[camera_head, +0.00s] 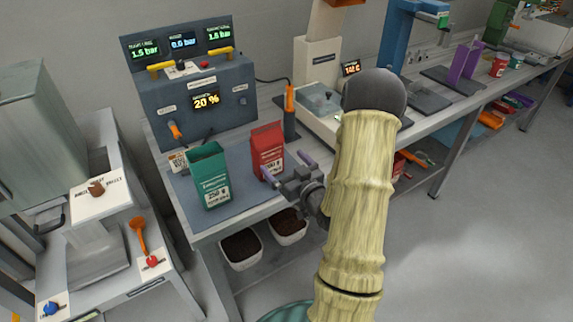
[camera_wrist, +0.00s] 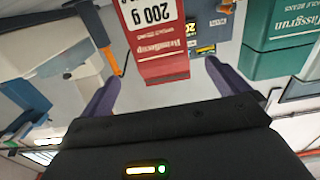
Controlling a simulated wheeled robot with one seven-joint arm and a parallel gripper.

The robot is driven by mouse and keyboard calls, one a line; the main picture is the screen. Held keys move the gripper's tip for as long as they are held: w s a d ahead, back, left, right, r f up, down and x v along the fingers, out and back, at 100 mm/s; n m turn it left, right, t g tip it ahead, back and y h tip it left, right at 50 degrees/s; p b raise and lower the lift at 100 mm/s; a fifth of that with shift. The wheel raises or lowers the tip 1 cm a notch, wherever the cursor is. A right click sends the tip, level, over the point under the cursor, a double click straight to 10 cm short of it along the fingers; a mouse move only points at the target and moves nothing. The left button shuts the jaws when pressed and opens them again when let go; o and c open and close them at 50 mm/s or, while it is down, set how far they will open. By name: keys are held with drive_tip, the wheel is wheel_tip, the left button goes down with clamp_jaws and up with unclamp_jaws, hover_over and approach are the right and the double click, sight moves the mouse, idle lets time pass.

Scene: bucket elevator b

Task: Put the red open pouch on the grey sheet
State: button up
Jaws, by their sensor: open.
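The red pouch (camera_head: 267,150) stands upright on a blue-grey sheet (camera_head: 241,199) at the front of the bench, to the right of a green open pouch (camera_head: 209,176). My gripper (camera_head: 287,168) is open in front of the red pouch, with one purple finger towards each side. In the wrist view the red pouch (camera_wrist: 150,68) shows with its label between and beyond the two purple fingers (camera_wrist: 160,75). I cannot tell whether either finger touches it. The green pouch (camera_wrist: 278,42) is at the right there.
A blue-grey control box (camera_head: 205,105) stands behind the pouches. An orange-handled tool (camera_head: 289,100) stands to the right. Two white bins with dark contents (camera_head: 241,249) sit below the bench. Dark grey plates (camera_head: 428,100) lie farther right.

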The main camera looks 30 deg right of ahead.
drive_tip(key=a+g, duration=0.2)
drive_tip(key=a+f+g, duration=0.1)
drive_tip(key=a+g, duration=0.1)
drive_tip(key=a+f+n+g, duration=0.1)
drive_tip(key=a+g, duration=0.2)
drive_tip(key=shift+h, duration=0.3)
drive_tip(key=s+a+r+g, duration=0.1)
drive_tip(key=s+a+g, duration=0.3)
drive_tip(key=s, duration=0.3)
drive_tip(key=s+a+r+m+g, duration=0.1)
drive_tip(key=s+a+g, duration=0.3)
drive_tip(key=s+a, duration=0.2)
drive_tip(key=shift+s+a+r, duration=0.25)
drive_tip(key=shift+s+a, duration=0.15)
drive_tip(key=shift+s, duration=0.85)
drive_tip(key=shift+w, duration=0.1)
